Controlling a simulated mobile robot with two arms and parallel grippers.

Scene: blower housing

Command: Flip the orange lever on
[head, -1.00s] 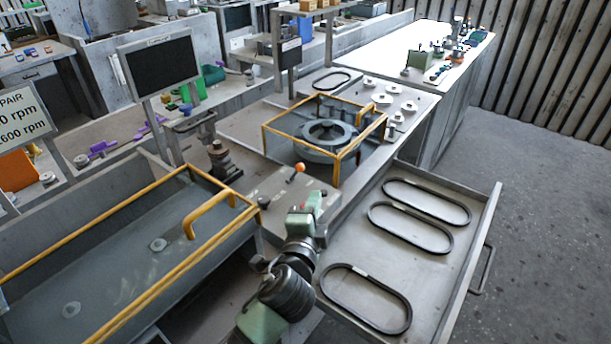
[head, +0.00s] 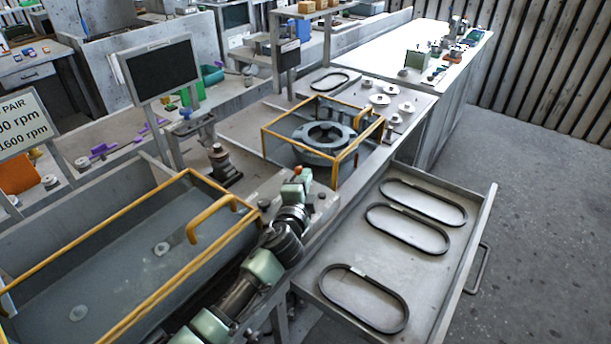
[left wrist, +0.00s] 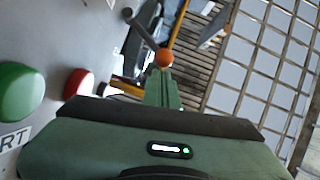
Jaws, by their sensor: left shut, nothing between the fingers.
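In the head view my left gripper (head: 301,182) is over the machine's control top and largely covers the lever. A green button (left wrist: 16,90) and a red button (left wrist: 78,82) lie left of the fingers in the wrist view. My right gripper is not in view.
A yellow-framed guard (head: 335,178) around a grey round housing (head: 325,138) stands just behind the gripper. A yellow-railed bin (head: 120,262) lies to the left. An open drawer with several black belts (head: 365,300) is at the right. The floor (head: 540,220) beyond is clear.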

